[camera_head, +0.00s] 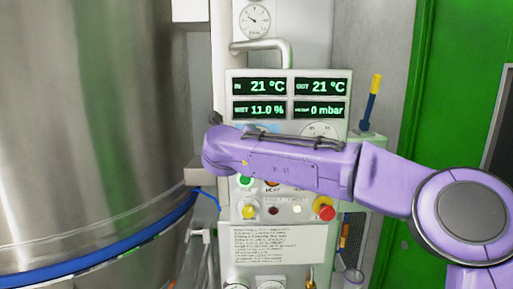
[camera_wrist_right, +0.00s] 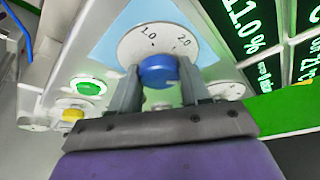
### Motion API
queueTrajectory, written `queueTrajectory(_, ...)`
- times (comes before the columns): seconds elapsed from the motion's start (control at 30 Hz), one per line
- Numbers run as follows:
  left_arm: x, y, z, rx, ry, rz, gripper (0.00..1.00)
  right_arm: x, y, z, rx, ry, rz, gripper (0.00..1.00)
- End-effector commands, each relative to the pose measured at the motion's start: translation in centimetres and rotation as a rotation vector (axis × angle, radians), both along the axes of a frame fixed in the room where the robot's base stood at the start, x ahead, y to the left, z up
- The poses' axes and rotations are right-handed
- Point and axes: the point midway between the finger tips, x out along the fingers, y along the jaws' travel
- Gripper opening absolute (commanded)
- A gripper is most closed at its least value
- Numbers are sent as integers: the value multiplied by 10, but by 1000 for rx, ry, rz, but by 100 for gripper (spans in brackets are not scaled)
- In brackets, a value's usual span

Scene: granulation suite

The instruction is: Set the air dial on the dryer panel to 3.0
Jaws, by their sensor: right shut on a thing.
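The dryer panel (camera_head: 285,210) stands upright in the middle of the head view, its lit readouts (camera_head: 290,97) showing 21 °C, 21 °C, 11.0 % and 0 mbar. In the right wrist view, the air dial is a blue knob (camera_wrist_right: 158,66) on a round white scale plate (camera_wrist_right: 140,42) with 1.0 and 2.0 legible. My right gripper (camera_wrist_right: 160,74) has one finger on each side of the knob and is shut on it. The knob's exact setting cannot be read. In the head view my purple right arm covers the knob and the gripper. My left gripper is out of view.
A green button (camera_wrist_right: 88,87) and a yellow knob (camera_wrist_right: 72,115) sit beside the dial. A red emergency button (camera_head: 324,208) is below my arm. A large steel vessel (camera_head: 90,120) stands left, and a blue-and-yellow tool (camera_head: 371,100) right of the panel.

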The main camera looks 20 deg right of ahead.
Motion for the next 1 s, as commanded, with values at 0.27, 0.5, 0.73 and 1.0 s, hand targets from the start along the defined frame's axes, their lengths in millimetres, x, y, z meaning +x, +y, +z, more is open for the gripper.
queueTrajectory(0.27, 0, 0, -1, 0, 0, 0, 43, 0, 1, -3, 9, 4, -1, 16)
queueTrajectory(0.5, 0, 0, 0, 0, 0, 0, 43, 0, 1, -3, 7, 3, 0, 71)
queueTrajectory(0.73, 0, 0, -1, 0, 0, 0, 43, 0, 0, -1, 6, 1, 0, 71)
queueTrajectory(1.0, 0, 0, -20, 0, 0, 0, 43, -34, 25, 5, 4, -3, 3, 71)
